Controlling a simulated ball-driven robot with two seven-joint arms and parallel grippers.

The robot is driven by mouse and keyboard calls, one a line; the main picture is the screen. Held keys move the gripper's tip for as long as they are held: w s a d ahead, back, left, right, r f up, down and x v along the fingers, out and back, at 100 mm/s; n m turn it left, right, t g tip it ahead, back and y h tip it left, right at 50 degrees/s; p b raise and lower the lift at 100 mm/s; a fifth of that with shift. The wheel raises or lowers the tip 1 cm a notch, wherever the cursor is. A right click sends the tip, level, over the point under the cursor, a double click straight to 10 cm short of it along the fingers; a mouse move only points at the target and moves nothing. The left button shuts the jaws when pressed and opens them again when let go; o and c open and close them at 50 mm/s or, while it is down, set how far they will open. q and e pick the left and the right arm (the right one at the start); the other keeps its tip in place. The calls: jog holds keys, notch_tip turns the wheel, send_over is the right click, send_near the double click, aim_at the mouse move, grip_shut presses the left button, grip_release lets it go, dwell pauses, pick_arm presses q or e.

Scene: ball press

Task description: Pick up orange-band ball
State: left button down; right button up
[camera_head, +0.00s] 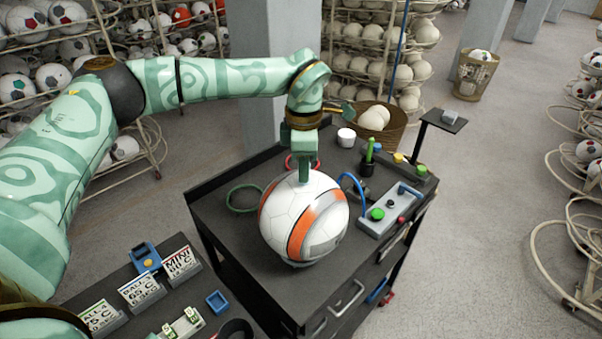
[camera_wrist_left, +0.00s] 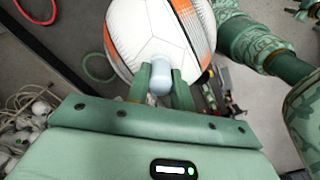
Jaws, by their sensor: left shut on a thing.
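The orange-band ball (camera_head: 303,217) is white with orange and grey bands. It is over the dark cart top, with a bit of a grey piece showing under it; I cannot tell whether it rests there or hangs just clear. My left gripper (camera_head: 306,178) comes down from above and is shut at the ball's top. In the left wrist view the fingers (camera_wrist_left: 160,88) close around a pale blue-grey knob (camera_wrist_left: 160,76) against the ball (camera_wrist_left: 155,32). The ball hides the cart top behind it. My right gripper is not seen.
The dark cart (camera_head: 222,205) also carries a green ring (camera_head: 243,198), a control box with a green button (camera_head: 377,214), a blue hoop (camera_head: 352,188) and a white cup (camera_head: 346,137). A ball basket (camera_head: 374,119) stands behind.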

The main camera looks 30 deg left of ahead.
pick_arm(q)
jog(key=d+r, duration=0.1)
jog(key=r, duration=0.1)
jog(key=s+d+r+b, duration=0.1)
jog(key=d+r, duration=0.1)
jog(key=shift+s+d+r, duration=0.2)
jog(key=shift+d+r, duration=0.05)
jog(key=s+d+r+b, duration=0.2)
jog(key=s+d+r, duration=0.2)
jog(key=d, duration=0.4)
jog(key=shift+d+r, duration=0.25)
jog(key=shift+f+b, duration=0.1)
jog(key=shift+b, duration=0.2)
